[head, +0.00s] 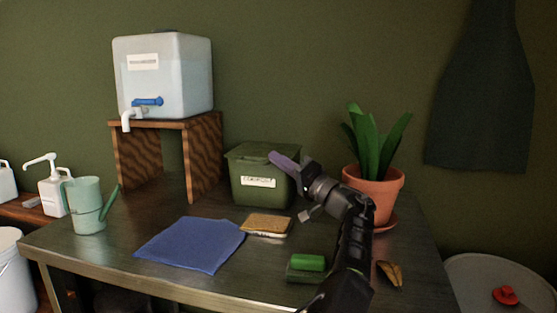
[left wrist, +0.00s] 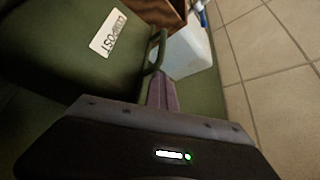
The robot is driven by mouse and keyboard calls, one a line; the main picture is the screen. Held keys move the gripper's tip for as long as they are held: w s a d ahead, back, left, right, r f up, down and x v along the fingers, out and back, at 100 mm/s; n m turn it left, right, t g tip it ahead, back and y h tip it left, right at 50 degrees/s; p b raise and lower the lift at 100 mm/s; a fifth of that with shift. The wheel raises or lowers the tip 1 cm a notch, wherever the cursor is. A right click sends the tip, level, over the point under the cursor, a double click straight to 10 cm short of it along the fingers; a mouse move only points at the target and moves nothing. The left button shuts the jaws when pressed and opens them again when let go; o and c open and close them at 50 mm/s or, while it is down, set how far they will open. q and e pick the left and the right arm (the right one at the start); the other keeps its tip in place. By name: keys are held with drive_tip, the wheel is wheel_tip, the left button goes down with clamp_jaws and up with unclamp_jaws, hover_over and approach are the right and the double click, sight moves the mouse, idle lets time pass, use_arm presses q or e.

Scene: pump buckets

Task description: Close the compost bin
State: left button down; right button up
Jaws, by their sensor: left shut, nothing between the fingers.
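The compost bin (head: 245,188) is a dark green box with a white label on its front, standing on the table at the back middle. Its green lid (head: 248,152) lies across the top and looks nearly level; I cannot tell whether it is fully seated. My left gripper (head: 274,156) is at the bin's upper right, with its purple fingers shut and empty, partly covering the right end of the lid. In the left wrist view, the bin (left wrist: 65,50) fills the upper left, and the fingers (left wrist: 162,82) are close below a green loop on it. Contact is unclear. My right gripper is out of view.
A potted plant (head: 374,190) stands right of my arm. A sponge (head: 267,225), a blue cloth (head: 192,245) and a green roll-like item (head: 308,263) lie in front. A water tank (head: 165,80) on a wooden stand (head: 205,160) and a watering can (head: 87,205) are left.

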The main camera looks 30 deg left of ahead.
use_arm(q)
drive_tip(key=shift+f, duration=0.8)
drive_tip(key=s+d+b, duration=0.1)
drive_tip(key=d, duration=0.6)
drive_tip(key=shift+d+f, duration=0.15)
drive_tip(key=shift+f, duration=0.3)
drive_tip(key=shift+s, duration=0.1)
